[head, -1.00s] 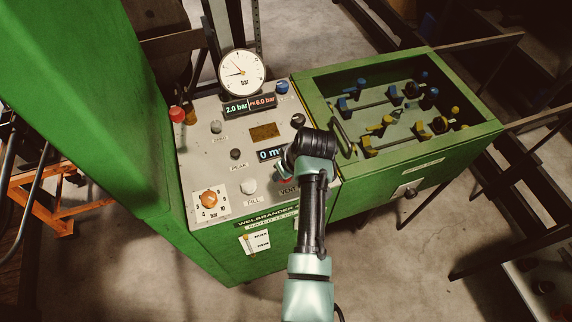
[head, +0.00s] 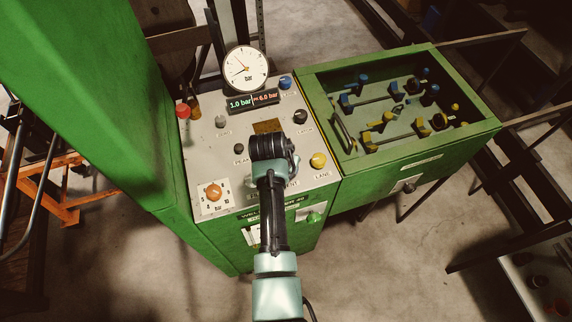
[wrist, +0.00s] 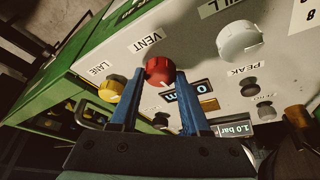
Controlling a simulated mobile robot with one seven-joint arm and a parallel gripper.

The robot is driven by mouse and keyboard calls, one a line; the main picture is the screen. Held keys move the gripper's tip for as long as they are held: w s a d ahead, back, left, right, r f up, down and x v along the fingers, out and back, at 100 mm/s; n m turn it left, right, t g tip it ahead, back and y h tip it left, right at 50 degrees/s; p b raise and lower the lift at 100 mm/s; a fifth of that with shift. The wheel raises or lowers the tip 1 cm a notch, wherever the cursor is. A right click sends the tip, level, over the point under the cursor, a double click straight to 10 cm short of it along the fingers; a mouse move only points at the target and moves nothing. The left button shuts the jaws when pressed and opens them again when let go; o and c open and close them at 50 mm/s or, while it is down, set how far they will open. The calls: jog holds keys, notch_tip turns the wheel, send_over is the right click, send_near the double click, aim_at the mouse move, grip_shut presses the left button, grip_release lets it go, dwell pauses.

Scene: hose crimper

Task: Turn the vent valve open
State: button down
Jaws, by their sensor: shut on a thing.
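The vent valve is a round red knob (wrist: 159,71) on the panel's sloping face, next to the VENT label in the wrist view. My gripper (wrist: 160,74) has its two blue fingers on either side of this knob and is shut on it. In the head view my arm hides the red knob and the fingers. The pressure display (head: 252,101) reads 1.0 bar beside a red 6.0 bar, and it also shows 1.0 bar in the wrist view (wrist: 233,129). The round dial (head: 245,69) stands above it.
The yellow LANE knob (wrist: 111,90) and white FILL knob (wrist: 239,41) flank the vent knob. An orange selector (head: 213,192), a red-topped post (head: 183,111) and a blue knob (head: 285,83) are on the panel. A green tray (head: 421,160) with valves adjoins at right.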

jog(key=shift+m+h, duration=0.3)
jog(key=shift+m, duration=0.6)
jog(key=shift+c, duration=1.9)
grip_release()
jog(key=shift+r, duration=0.1)
jog(key=b+v, duration=0.1)
jog(key=v, duration=1.1)
jog(key=shift+a+r, duration=0.2)
jog(key=shift+r, duration=0.25)
jog(key=shift+w, duration=0.1)
